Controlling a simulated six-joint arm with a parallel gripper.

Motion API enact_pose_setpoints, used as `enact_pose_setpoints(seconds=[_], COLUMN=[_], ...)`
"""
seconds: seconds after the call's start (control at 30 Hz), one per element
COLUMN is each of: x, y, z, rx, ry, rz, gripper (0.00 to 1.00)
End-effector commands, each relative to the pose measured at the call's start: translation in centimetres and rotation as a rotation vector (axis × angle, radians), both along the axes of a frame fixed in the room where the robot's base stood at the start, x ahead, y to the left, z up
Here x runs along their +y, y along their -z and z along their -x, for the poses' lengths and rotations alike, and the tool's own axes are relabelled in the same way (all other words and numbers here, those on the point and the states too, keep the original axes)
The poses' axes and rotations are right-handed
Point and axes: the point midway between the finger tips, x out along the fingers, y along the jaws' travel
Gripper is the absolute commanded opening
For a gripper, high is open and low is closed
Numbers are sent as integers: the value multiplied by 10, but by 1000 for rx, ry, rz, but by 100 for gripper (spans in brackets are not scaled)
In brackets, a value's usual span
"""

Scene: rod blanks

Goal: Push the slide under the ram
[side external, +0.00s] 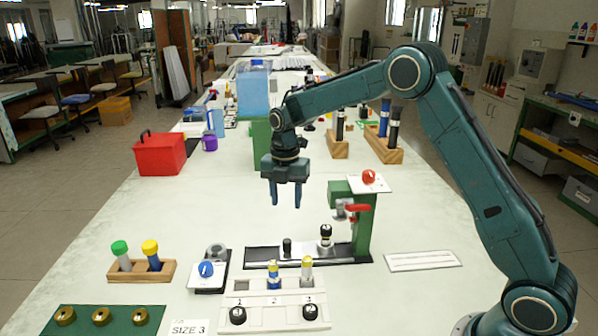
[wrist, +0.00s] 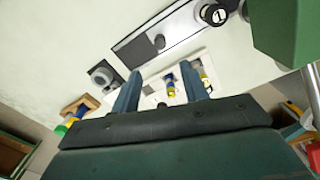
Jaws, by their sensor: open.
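A small green press (side external: 365,225) stands on the table, with a red part (side external: 352,208) on its front and a red knob on its white top plate. A dark track (side external: 265,253) runs left from its foot. On the track is the grey slide (side external: 306,252), with an upright black knob (side external: 287,246). A black-topped round piece (side external: 326,234) stands at the track's right part, near the press, left of the column. My gripper (side external: 286,205) is open and empty, pointing down above and behind the track. In the wrist view the black knob (wrist: 158,42) shows beyond my fingers (wrist: 163,76).
A white block (side external: 275,299) with blue and yellow rods and black knobs is in front of the track. A wooden rack (side external: 141,272) and a grey fixture (side external: 209,270) stand left. A red toolbox (side external: 160,154) is behind.

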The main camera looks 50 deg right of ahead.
Motion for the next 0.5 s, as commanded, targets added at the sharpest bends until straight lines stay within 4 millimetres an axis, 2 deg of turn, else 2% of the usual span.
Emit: enact_pose_setpoints(seconds=[0.27, 0.5], x=[0, 0], y=[1, 13], z=[0, 0], rx=[0, 2], ry=[-18, -17], rz=[0, 0], gripper=[44, 44])
